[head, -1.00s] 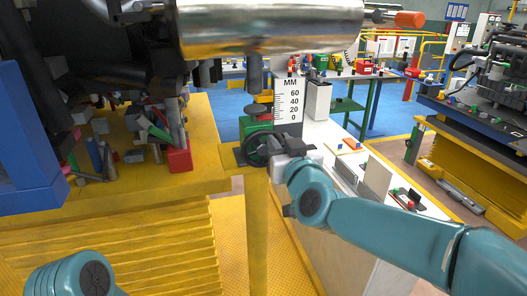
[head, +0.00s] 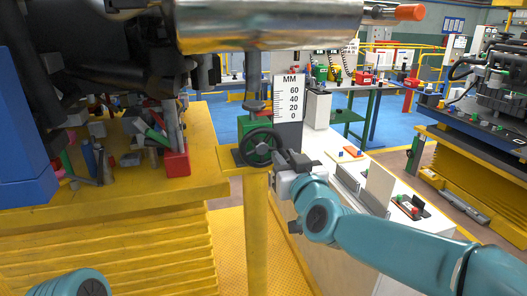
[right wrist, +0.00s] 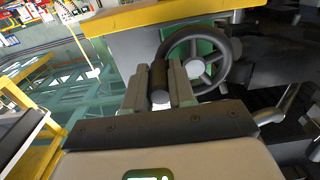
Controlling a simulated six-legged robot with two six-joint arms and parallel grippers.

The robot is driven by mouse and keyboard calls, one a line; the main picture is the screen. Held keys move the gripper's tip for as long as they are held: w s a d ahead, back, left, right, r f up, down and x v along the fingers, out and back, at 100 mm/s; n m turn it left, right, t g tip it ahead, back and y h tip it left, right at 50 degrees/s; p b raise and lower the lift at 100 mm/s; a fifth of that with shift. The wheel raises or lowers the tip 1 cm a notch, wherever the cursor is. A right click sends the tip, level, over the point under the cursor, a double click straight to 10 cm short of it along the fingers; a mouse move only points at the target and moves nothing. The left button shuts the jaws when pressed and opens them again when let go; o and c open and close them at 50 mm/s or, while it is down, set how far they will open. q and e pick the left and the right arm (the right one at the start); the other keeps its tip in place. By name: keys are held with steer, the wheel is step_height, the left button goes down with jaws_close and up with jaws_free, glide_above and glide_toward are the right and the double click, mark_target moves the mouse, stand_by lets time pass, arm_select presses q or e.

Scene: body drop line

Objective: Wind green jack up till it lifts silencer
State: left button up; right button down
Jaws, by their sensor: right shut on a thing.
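The green jack (head: 251,124) stands on a yellow bracket on a yellow post, with a dark handwheel (head: 259,148) on its front. The shiny metal silencer (head: 270,27) lies crosswise above it. A grey stem (head: 252,72) runs between the silencer and the jack's round pad (head: 254,105); I cannot tell whether pad and stem touch. My right gripper (head: 280,164) is at the wheel's right side. In the right wrist view its fingers (right wrist: 160,76) are shut on the wheel's dark handle (right wrist: 159,88), beside the wheel rim (right wrist: 228,62). My left gripper is out of view.
A white MM scale (head: 288,99) stands right behind the jack. A yellow bench (head: 110,188) on the left holds several loose parts and a red box (head: 177,163). A white-topped bench (head: 345,172) lies beyond my right arm.

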steer(key=shift+a, duration=0.15)
steer(key=shift+s+a+f+b, duration=0.25)
steer(key=shift+a+f+b, duration=0.3)
steer(key=shift+a+f, duration=0.35)
steer(key=shift+d, duration=0.15)
